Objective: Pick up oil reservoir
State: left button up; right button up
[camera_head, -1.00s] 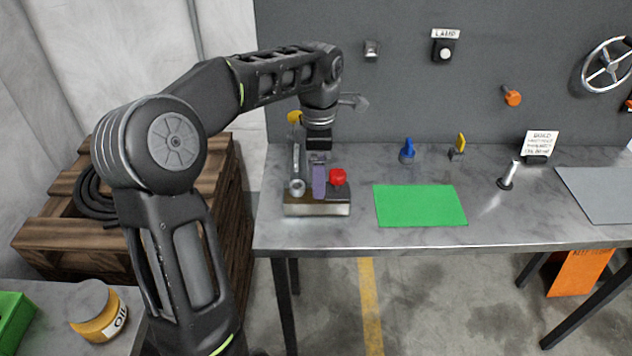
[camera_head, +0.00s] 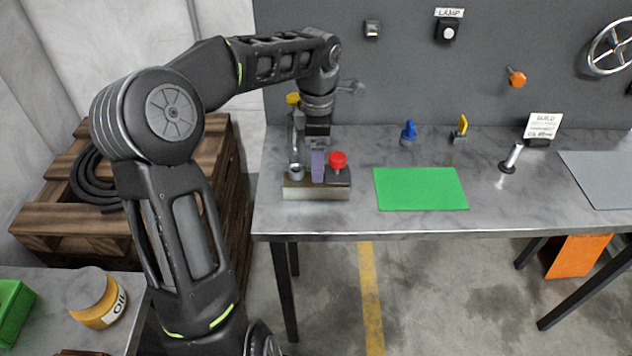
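A squat yellow-orange container (camera_head: 97,305) labelled "OIL" lies or leans on a side table at the lower left, apart from any gripper. My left arm reaches over to the workbench. Its gripper (camera_head: 318,165) points down at a metal block (camera_head: 316,193) that carries a grey pipe (camera_head: 297,150) and a red knob (camera_head: 338,160). A purple upright piece shows at the fingertips. I cannot tell whether the fingers are open or shut. A yellow part (camera_head: 292,99) shows above the pipe, partly hidden by the arm. My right gripper is out of view.
The workbench (camera_head: 420,225) holds a green mat (camera_head: 420,188), a blue part (camera_head: 408,132), a yellow part (camera_head: 460,129), an upright metal pin (camera_head: 512,157) and a grey mat (camera_head: 605,180). A green box (camera_head: 14,312) stands beside the oil container. A wooden crate (camera_head: 60,220) stands behind.

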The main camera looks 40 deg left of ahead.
pick_arm(q)
jog(key=shift+a+f+p, duration=0.1)
jog(key=shift+f+p, duration=0.55)
jog(key=shift+f, duration=2)
jog(key=shift+s, duration=0.1)
grip_shut()
